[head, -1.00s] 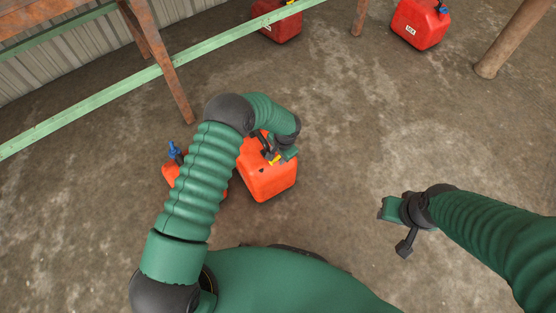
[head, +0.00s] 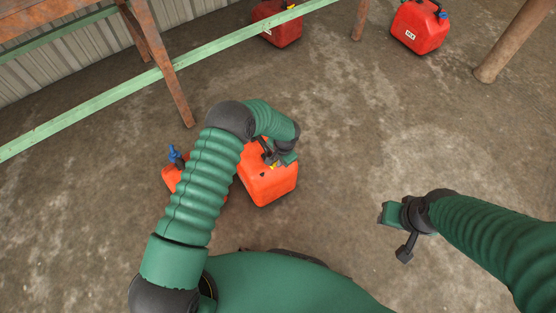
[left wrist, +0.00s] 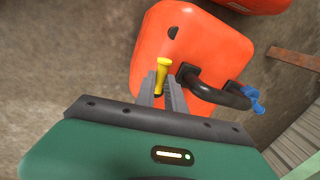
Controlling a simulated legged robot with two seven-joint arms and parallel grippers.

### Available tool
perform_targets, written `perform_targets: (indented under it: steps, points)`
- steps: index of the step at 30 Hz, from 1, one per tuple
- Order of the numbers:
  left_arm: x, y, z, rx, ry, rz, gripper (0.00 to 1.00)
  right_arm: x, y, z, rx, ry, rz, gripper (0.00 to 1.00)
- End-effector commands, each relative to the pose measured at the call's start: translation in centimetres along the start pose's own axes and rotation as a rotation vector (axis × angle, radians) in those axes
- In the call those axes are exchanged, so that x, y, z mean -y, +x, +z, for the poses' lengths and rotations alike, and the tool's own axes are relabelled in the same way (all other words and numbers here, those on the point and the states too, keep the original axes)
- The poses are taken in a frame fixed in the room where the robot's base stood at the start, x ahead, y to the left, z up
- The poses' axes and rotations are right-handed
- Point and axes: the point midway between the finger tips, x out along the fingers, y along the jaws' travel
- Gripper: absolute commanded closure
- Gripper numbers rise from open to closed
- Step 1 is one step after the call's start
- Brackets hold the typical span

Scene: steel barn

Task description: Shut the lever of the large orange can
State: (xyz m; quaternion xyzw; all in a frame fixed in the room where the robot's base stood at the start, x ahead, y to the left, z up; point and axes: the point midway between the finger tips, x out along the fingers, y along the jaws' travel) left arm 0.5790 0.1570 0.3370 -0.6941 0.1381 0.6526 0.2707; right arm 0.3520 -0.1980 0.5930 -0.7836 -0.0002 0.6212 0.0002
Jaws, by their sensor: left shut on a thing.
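The large orange can (head: 268,187) stands upright on the floor in front of me, partly covered by my left forearm and hand in the head view. In the left wrist view the orange can (left wrist: 165,45) fills the upper middle. A yellow lever (left wrist: 163,68) stands on its top, beside a black curved part (left wrist: 225,95). My left gripper (left wrist: 163,85) has its grey fingers around the yellow lever, shut on it; in the head view the hand (head: 281,158) is over the can's top. My right gripper (head: 388,213) hangs away from the can; its fingers are unclear.
A smaller orange can (head: 172,176) with a blue tip stands left of the large one, partly behind my arm. Two red cans (head: 280,30) (head: 420,28) stand farther back. A green rail (head: 130,88) and rusty legs (head: 165,70) are at the left.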

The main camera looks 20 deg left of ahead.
Motion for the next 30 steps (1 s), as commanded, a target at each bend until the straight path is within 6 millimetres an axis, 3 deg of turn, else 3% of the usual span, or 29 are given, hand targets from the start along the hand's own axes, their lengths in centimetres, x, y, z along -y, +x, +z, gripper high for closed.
perform_targets:
  steps: [4, 14, 15, 20, 30]
  points:
    - [0.28, -0.13, 0.34, -0.016, 0.119, 0.001, 1.00, 0.00, -1.38, -0.33, 0.000, 0.000, 0.000, 0.64]
    - [0.37, 0.25, 0.32, -0.027, 0.168, 0.001, 1.00, 0.00, -1.33, -0.32, 0.000, 0.000, 0.000, 0.64]
    - [0.38, 0.25, 0.31, -0.027, 0.168, 0.001, 0.83, 0.00, -1.33, -0.32, 0.000, 0.000, 0.000, 0.64]
    - [0.39, 0.20, 0.25, -0.029, 0.167, 0.000, 0.64, 0.00, -1.33, -0.32, 0.000, 0.000, 0.000, 0.64]
    - [0.44, -0.46, 0.15, -0.031, 0.166, 0.000, 0.64, 0.00, -1.67, -0.39, 0.000, 0.000, 0.000, 0.64]
